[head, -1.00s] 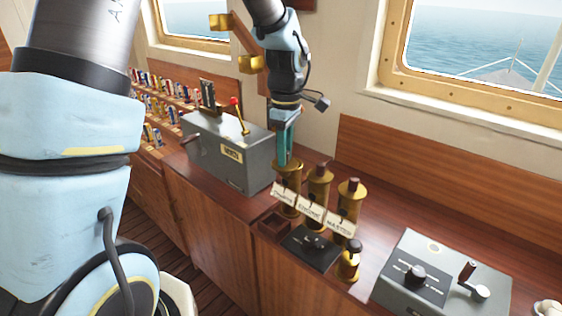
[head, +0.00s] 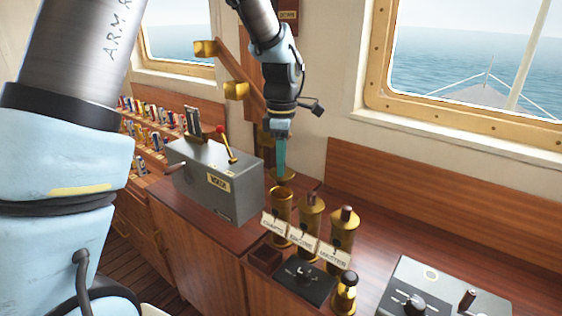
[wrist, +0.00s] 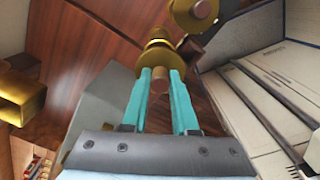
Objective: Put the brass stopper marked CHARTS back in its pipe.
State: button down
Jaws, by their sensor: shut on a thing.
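My gripper (head: 280,174) is shut on the brown knob of a brass stopper (head: 283,178). In the wrist view the teal fingers (wrist: 160,88) grip the knob, with the stopper's brass flange (wrist: 180,82) beyond it. In the head view the stopper is just above the leftmost brass pipe (head: 280,222), whose mouth looks open. A tag (head: 273,227) that seems to read CHARTS hangs there. Any marking on the held stopper is not legible, and its lower end is not clearly visible.
Two pipes with brown-knobbed stoppers, tagged ENGINE (head: 311,222) and MASTER (head: 343,235), stand close on the right. A grey lever box (head: 222,178) is on the left.

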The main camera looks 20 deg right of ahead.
aim_at(281, 180)
jog(key=shift+f+b, duration=1.4)
jog(key=shift+f, duration=1.25)
jog(key=c, duration=0.6)
grip_release()
notch_tip(281, 180, up, 11)
jog(key=shift+f+b, duration=0.1)
jog(key=shift+b, duration=1.1)
jog(key=shift+a, duration=0.1)
